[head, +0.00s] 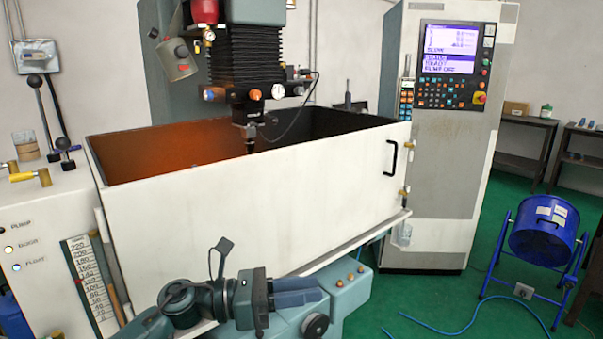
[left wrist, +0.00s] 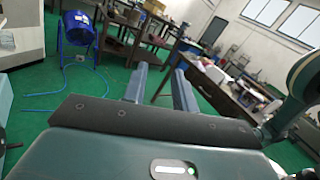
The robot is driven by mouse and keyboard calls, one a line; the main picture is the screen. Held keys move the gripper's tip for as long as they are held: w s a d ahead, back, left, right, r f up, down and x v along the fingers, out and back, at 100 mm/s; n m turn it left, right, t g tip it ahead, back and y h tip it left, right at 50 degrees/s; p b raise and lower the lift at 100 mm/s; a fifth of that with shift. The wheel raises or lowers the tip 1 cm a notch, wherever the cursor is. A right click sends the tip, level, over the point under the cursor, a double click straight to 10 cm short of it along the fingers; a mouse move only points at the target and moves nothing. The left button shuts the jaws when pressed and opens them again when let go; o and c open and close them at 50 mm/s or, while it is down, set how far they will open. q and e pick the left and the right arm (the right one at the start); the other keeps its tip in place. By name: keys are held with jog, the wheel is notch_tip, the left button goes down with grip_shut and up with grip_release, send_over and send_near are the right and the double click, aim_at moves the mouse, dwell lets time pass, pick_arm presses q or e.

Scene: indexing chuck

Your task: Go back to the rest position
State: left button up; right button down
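My left gripper (head: 318,290) is low in the middle of the head view, in front of the machine's white tank (head: 260,205). It points to the right, and its arm comes in from the lower left. In the left wrist view the two fingers of this gripper (left wrist: 160,80) stand apart with nothing between them. Beyond them are only floor and far furniture. My right gripper is in neither view. I cannot make out a chuck; the tank's front wall hides its floor.
A teal machine part (head: 345,292) with buttons and a black knob lies close behind and below the left gripper. A control cabinet (head: 440,140) stands to the right. A blue drum fan (head: 543,228) and a blue hose (head: 440,328) are on the green floor. A bench (left wrist: 225,98) shows in the wrist view.

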pick_arm(q)
jog(key=s+a+f+m+t+y, duration=0.35)
jog(key=f+m, duration=0.45)
jog(key=m, duration=0.3)
jog(key=s+a+f+m+t+y, duration=0.2)
jog(key=a+f+m+t+y, duration=0.25)
jog(key=f+m, duration=0.5)
jog(key=s+a+f+m+t+y, duration=0.35)
jog(key=f+m+y, duration=0.2)
jog(key=m, duration=0.65)
jog(key=s+a+f+n+g+y, duration=0.2)
jog(key=s+a+f+n+g, duration=0.2)
jog(key=s+f+n, duration=0.3)
jog(key=s+f, duration=0.3)
jog(key=shift+s, duration=0.4)
jog(key=shift+n, duration=0.25)
